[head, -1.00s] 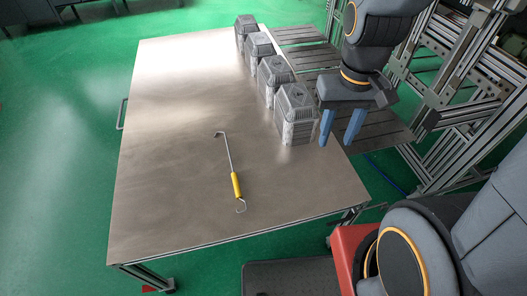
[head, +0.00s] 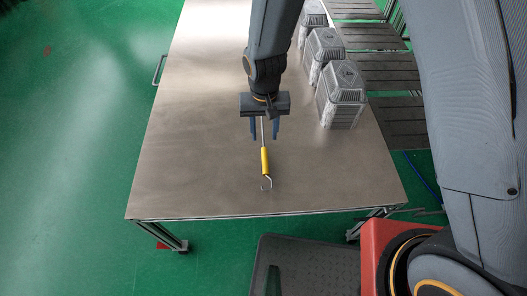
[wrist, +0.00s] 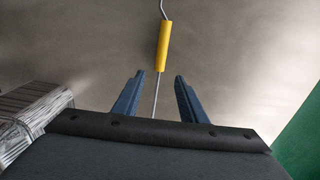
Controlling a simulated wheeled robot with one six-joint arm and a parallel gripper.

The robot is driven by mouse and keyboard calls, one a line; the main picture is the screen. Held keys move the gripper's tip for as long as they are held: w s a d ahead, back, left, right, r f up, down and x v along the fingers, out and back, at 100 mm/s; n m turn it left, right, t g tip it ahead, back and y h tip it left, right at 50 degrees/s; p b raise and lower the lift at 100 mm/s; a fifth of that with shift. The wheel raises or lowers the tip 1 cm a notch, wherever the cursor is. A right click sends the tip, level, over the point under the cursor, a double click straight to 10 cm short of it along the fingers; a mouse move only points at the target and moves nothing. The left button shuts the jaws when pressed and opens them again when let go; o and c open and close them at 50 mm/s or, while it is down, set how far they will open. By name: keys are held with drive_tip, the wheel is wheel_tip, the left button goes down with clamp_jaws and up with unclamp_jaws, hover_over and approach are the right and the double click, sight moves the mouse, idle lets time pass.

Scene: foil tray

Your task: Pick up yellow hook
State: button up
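The yellow hook (head: 265,161) is a thin metal rod with a yellow sleeve and a curled near end, lying on the metal table (head: 200,150). My gripper (head: 265,136) is open over the rod's far part, its blue fingers to either side of it. In the wrist view the yellow sleeve (wrist: 163,47) is just beyond the fingertips of my gripper (wrist: 160,76), and the rod runs down between the open fingers. I cannot tell how high the fingertips are above the table. The hook's far end is hidden by my gripper.
Several grey ribbed foil containers (head: 341,95) stand in a row along the table's right side; one edge (wrist: 32,115) shows at the wrist view's left. A slatted surface (head: 400,110) lies beyond them. The table is clear to the left of the hook.

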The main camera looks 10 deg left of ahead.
sight(264, 150)
drive_tip(key=shift+s+a+f, duration=0.1)
drive_tip(key=shift+a+f, duration=0.1)
drive_tip(key=shift+f, duration=0.65)
drive_tip(key=shift+d+f+p, duration=0.2)
drive_tip(key=shift+f+p, duration=0.2)
drive_tip(key=shift+f, duration=2.8)
clamp_jaws()
drive_tip(key=shift+r, duration=0.1)
